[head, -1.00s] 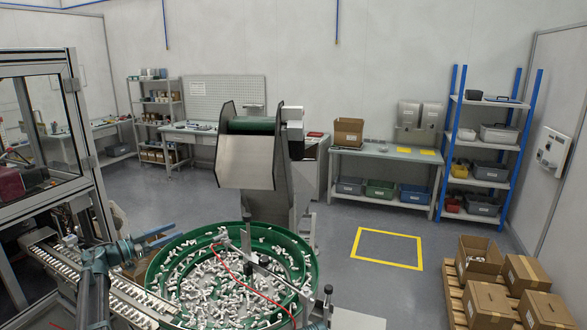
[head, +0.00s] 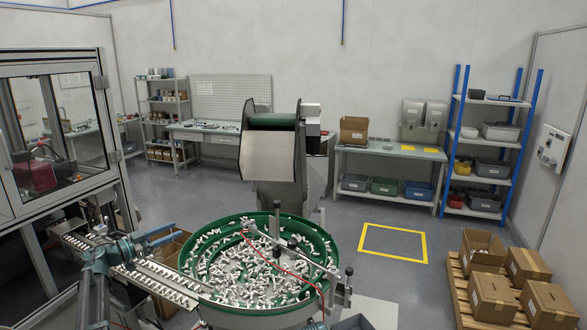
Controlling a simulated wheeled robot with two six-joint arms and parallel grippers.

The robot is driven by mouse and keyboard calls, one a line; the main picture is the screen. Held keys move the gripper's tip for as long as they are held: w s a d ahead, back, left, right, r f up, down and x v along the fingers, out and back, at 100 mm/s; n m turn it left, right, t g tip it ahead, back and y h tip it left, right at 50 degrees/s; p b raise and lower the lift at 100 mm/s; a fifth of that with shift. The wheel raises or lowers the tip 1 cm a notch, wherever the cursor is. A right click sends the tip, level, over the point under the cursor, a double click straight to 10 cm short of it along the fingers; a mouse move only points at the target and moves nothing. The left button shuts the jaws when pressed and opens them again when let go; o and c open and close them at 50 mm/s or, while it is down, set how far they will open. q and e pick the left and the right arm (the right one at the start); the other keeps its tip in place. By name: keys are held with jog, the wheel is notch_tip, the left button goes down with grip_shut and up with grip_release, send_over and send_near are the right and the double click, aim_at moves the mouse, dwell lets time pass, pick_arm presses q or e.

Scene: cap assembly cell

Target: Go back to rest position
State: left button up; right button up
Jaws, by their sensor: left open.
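My left gripper (head: 174,232) shows in the lower left of the head view, at the end of my blue-grey arm. Its two fingers are apart with nothing seen between them. My right gripper is not in view.
The bowl holds many small white parts. A linear track (head: 160,272) with rows of parts runs beside it at left, near a framed glass machine (head: 52,135). A hopper (head: 268,155) stands behind the bowl. Boxes (head: 490,297) sit on a pallet at right. Open floor lies between.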

pick_arm(q)
notch_tip(320, 180, up, 5)
jog(key=w+n+t+y, duration=0.3)
jog(key=n+t+y, duration=0.45)
jog(key=y, duration=0.25)
jog(key=s+d+f+n+g+y, duration=0.2)
jog(key=s+f+n+g+y, duration=0.3)
jog(key=f, duration=0.3)
jog(key=s+d+f+n+g+y, duration=0.3)
jog(key=s+f+g, duration=0.2)
jog(key=s+f, duration=0.25)
jog(key=s+d+f+m+g+h, duration=0.25)
jog(key=s+d+f+g, duration=0.3)
jog(key=s+d, duration=0.4)
jog(key=s+d+f+m+g+h, duration=0.3)
jog(key=s+d+f, duration=0.35)
jog(key=s, duration=0.65)
jog(key=s+d+f+m+g+b, duration=0.2)
jog(key=s+d+f+b, duration=0.4)
jog(key=d+f+b, duration=0.3)
jog(key=d+y+b, duration=0.1)
jog(key=d, duration=0.2)
jog(key=shift+s+d+f+m, duration=0.15)
jog(key=shift+f+m, duration=0.1)
jog(key=shift+m, duration=0.15)
